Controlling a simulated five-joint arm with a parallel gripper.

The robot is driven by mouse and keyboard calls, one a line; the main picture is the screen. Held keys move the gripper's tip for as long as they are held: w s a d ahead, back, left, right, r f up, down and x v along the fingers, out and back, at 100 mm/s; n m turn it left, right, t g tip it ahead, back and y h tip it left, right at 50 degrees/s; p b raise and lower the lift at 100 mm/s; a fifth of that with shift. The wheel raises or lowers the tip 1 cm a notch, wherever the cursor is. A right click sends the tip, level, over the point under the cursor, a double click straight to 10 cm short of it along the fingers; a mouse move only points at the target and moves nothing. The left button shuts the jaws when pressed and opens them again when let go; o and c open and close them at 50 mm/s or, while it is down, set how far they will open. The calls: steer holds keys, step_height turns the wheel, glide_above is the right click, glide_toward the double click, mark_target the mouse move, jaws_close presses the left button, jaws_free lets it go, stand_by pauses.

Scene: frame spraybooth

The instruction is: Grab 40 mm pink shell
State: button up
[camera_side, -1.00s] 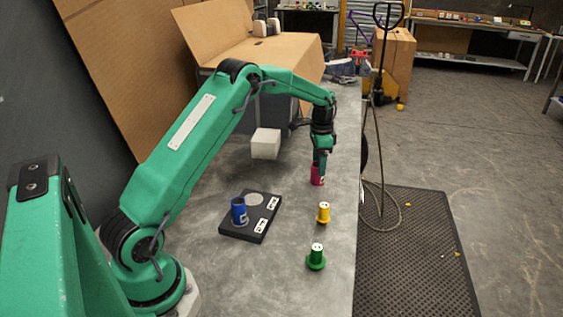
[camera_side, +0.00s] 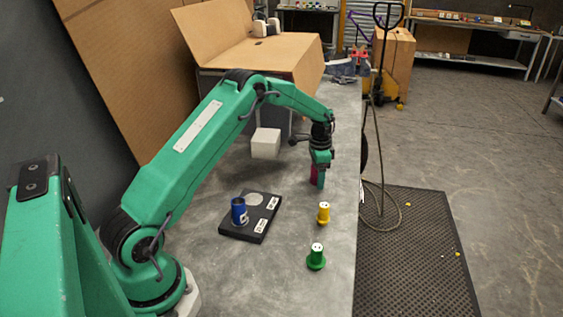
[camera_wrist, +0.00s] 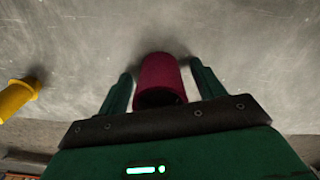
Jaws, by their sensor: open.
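The pink shell (camera_wrist: 160,78) is a dark pink cylinder between the two open fingers of my gripper (camera_wrist: 161,90) in the wrist view. A small gap shows on each side of it. In the side view the pink shell (camera_side: 314,173) stands on the grey table, mostly hidden behind my gripper (camera_side: 318,176). My gripper points down around it, with the fingers low beside the shell. Whether the fingers touch the table cannot be told.
A yellow piece (camera_side: 323,213) and a green piece (camera_side: 316,257) stand nearer on the table (camera_side: 290,285). A blue cylinder (camera_side: 239,211) stands on a black plate (camera_side: 262,224) to the left. A white block (camera_side: 265,143) is left of my gripper. The table's right edge is close.

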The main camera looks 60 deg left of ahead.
steer(key=shift+c, duration=0.2)
steer(key=c, duration=1.1)
steer(key=shift+o, duration=0.2)
steer(key=shift+r, duration=0.1)
steer(key=shift+r, duration=0.85)
step_height(320, 180, up, 2)
steer(key=shift+r, duration=0.25)
steer(key=s+d+r, duration=0.2)
steer(key=d+r, duration=0.4)
steer(key=d, duration=0.5)
steer(key=shift+s+d+r, duration=0.2)
steer(key=shift+s+r, duration=0.05)
steer(key=shift+r, duration=0.05)
